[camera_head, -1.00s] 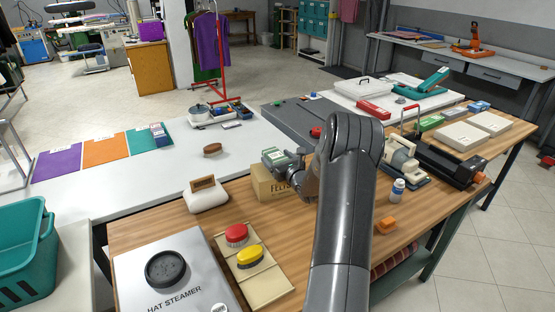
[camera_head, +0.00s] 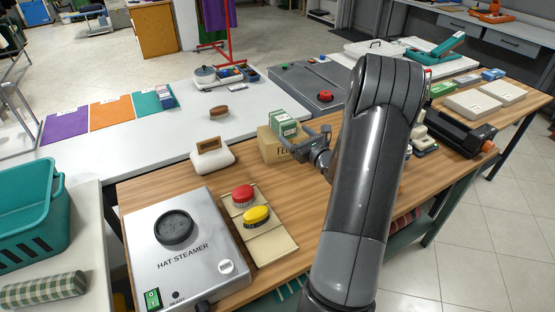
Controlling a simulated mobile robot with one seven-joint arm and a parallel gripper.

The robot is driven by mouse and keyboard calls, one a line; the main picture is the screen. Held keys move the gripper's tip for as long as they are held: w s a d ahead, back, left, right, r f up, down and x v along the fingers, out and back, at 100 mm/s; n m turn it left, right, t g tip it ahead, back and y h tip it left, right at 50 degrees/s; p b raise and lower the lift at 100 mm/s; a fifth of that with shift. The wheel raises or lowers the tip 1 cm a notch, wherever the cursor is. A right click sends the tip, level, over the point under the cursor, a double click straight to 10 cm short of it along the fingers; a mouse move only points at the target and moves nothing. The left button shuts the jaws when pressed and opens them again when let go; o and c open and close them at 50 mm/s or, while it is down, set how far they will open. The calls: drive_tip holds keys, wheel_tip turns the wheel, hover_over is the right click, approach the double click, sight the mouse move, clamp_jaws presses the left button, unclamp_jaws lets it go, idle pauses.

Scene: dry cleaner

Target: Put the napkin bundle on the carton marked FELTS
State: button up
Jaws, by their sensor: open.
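A green bundle with pale bands, which looks like the napkin bundle (camera_head: 283,123), rests on top of the brown carton marked FELTS (camera_head: 269,149) near the wooden table's left edge. Part of the carton's lettering is hidden behind my gripper. My gripper (camera_head: 299,140) is open, just to the right of the bundle and the carton's top. Its fingers point left toward the bundle; a small gap or light contact between them cannot be told apart.
A white padded block with a wooden handle (camera_head: 212,157) stands left of the carton. A teal basket (camera_head: 30,232) and green checked roll (camera_head: 42,289) lie at left.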

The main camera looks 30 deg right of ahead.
drive_tip(key=s+a+r+n+g+y, duration=0.25)
drive_tip(key=a+n, duration=0.25)
drive_tip(key=a, duration=0.3)
drive_tip(key=s+a+r+n+g+y, duration=0.15)
drive_tip(key=a+r+n+y, duration=0.25)
drive_tip(key=a, duration=0.4)
drive_tip(key=s+a+r+n+g+y, duration=0.1)
drive_tip(key=a+r+n+g+y, duration=0.2)
drive_tip(key=a+n, duration=0.35)
drive_tip(key=s+a+r+n+g+h, duration=0.2)
drive_tip(key=s+a+n+g, duration=0.5)
drive_tip(key=s+a, duration=0.45)
drive_tip(key=s+d+r+n+t+h, duration=0.1)
drive_tip(key=s+d+n+h, duration=0.1)
drive_tip(key=s+n+h, duration=0.2)
drive_tip(key=s+d+r+n+h, duration=0.2)
drive_tip(key=s+n+h, duration=0.2)
drive_tip(key=s+n, duration=0.4)
drive_tip(key=shift+s+d+r+t+h, duration=0.15)
drive_tip(key=shift+s+r+t+h, duration=0.2)
drive_tip(key=shift+s, duration=0.85)
